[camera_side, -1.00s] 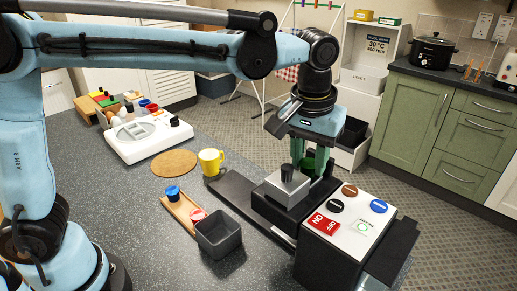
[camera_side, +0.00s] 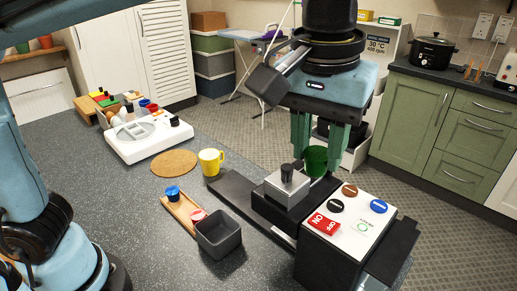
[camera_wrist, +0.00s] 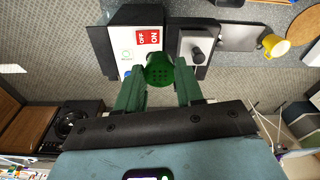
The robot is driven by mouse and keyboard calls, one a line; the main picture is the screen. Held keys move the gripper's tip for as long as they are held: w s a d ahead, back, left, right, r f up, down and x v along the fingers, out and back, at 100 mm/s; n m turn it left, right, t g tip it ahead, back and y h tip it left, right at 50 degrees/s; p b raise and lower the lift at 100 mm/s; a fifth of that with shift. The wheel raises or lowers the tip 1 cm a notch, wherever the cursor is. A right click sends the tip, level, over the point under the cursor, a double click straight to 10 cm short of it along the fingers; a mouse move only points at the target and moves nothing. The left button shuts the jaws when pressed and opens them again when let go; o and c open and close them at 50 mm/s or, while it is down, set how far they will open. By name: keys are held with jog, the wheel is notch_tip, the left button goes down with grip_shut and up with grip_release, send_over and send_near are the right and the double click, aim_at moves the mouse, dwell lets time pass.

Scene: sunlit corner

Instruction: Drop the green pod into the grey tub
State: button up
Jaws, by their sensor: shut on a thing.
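My gripper (camera_side: 318,146) has two green fingers and points down above the far side of the black machine at the counter's edge. It is shut on the green pod (camera_side: 315,161), a round dark green cup at the fingertips. The wrist view shows the pod (camera_wrist: 159,72) between the fingertips of my gripper (camera_wrist: 159,84). The grey tub (camera_side: 222,247), a square dark open box, stands on the counter in front and to the left of the machine. The tub is well apart from my gripper.
The black machine has a white button panel (camera_side: 352,222) and a grey block with a black knob (camera_side: 287,187). A wooden tray (camera_side: 183,207) beside the tub holds a blue pod (camera_side: 172,190) and a red pod (camera_side: 198,215). A yellow mug (camera_side: 210,163) stands behind.

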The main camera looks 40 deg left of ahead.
jog(key=shift+s+d+r, duration=0.1)
dwell(0.3)
notch_tip(320, 180, up, 5)
jog(key=s+a, duration=0.4)
jog(key=a, duration=1.1)
jog(key=shift+s+a+f, duration=0.1)
jog(key=shift+a+f, duration=0.05)
jog(key=shift+f, duration=4.4)
jog(key=shift+s+a+f, duration=0.15)
jog(key=shift+f, duration=4.35)
jog(key=shift+s+a+f, duration=0.1)
jog(key=shift+a+f, duration=0.05)
jog(key=shift+f, duration=4.4)
jog(key=o, duration=1.1)
